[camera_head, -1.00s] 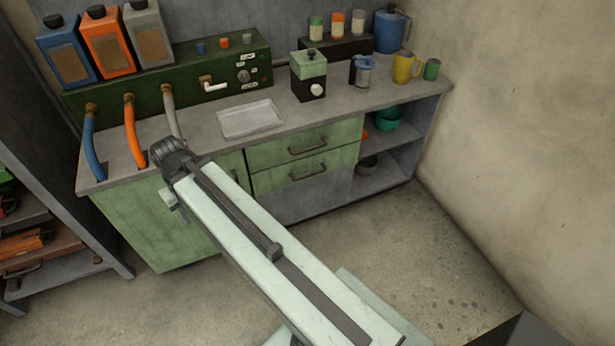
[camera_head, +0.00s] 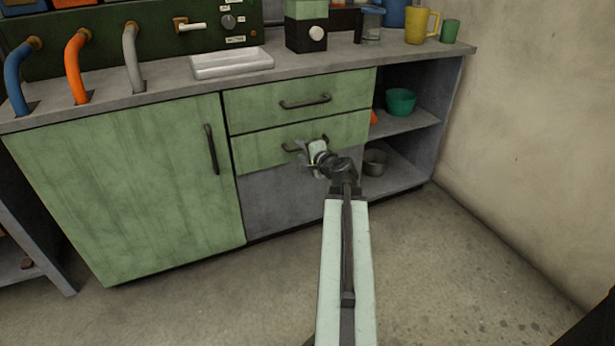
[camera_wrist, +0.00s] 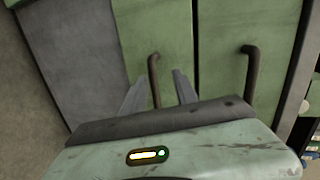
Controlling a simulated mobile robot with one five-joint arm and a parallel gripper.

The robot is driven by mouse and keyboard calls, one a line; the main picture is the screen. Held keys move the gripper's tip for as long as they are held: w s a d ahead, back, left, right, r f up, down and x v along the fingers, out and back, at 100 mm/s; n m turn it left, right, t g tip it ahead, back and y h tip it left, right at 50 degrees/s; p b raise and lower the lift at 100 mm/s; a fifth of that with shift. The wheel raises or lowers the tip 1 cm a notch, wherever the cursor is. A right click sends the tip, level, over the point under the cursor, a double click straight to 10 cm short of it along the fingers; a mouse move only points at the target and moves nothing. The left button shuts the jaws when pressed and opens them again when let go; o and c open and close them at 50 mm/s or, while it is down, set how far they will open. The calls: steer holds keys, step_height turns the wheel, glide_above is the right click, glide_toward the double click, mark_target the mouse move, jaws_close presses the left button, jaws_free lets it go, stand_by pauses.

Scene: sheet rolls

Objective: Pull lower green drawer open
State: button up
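The lower green drawer (camera_head: 262,151) is shut, its front in line with the cabinet. Its dark bar handle (camera_head: 290,149) is partly hidden by my gripper (camera_head: 310,160). In the wrist view the scene is turned, with the lower drawer front (camera_wrist: 145,22) left of the upper one. There my gripper (camera_wrist: 160,78) is open. Its two fingers stand on either side of the lower drawer's handle (camera_wrist: 153,72), with visible gaps. How deep the handle sits between the fingers is hard to tell.
The upper green drawer (camera_head: 255,106) is shut, with its own handle (camera_head: 305,103) just above. A green cabinet door (camera_head: 120,190) is to the left. Open shelves with a green bowl (camera_head: 400,101) and a grey pot (camera_head: 375,162) are to the right. The floor in front is clear.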

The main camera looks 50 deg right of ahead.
steer(key=s+d+f+m+h+b, duration=0.1)
steer(key=s+d+f+m+h, duration=0.15)
steer(key=d, duration=0.25)
steer(key=shift+n+y, duration=0.25)
steer(key=shift+y, duration=0.1)
steer(key=x, duration=0.2)
steer(key=b+x, duration=0.1)
steer(key=x, duration=0.4)
steer(key=shift+w+r+b, duration=0.2)
steer(key=shift+r+b, duration=0.15)
steer(key=shift+r, duration=0.05)
steer(key=shift+a, duration=0.1)
jaws_close()
